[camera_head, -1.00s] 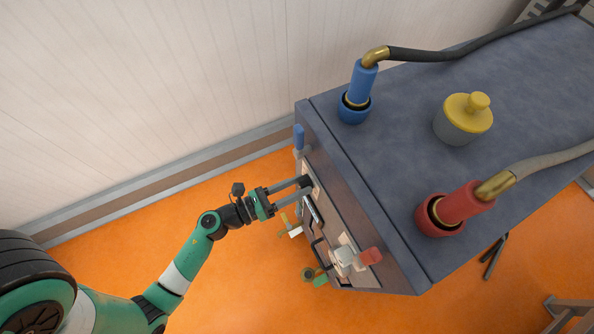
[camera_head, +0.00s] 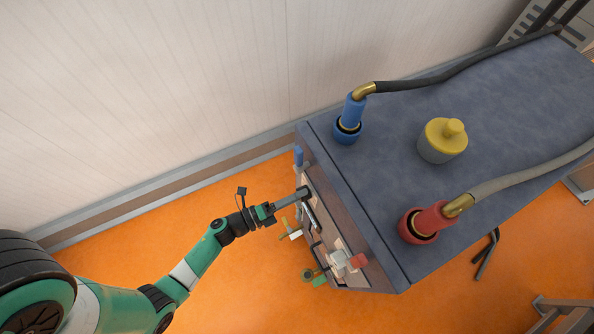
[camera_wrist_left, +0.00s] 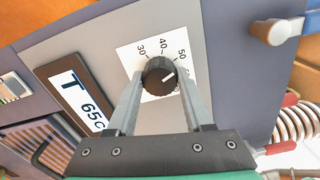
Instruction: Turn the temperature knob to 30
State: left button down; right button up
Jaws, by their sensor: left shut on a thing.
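The temperature knob (camera_wrist_left: 158,78) is black and round with a white pointer mark, on a white dial plate (camera_wrist_left: 128,57) in the left wrist view. The dial shows 30, 40 and 50; numbers past 50 are partly hidden by a finger. The mark points right and slightly up, past 50. A display (camera_wrist_left: 80,95) beside the dial reads T 65 C. My left gripper (camera_wrist_left: 160,88) has one finger on each side of the knob and is shut on it. In the head view the left gripper (camera_head: 304,193) reaches the cabinet's front face. My right gripper is not in view.
The grey-blue cabinet (camera_head: 400,190) carries a blue hose fitting (camera_head: 350,112), a red fitting (camera_head: 428,222) and a yellow-topped cylinder (camera_head: 443,140). Handles and a red-ended lever (camera_head: 357,260) stick out of its front. Orange floor (camera_head: 225,285) lies open in front.

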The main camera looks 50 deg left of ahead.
pick_arm(q)
jog(key=shift+n+p, duration=3.15)
jog(key=shift+n, duration=5.85)
jog(key=shift+c, duration=1.5)
grip_release()
jog(key=shift+s, duration=0.1)
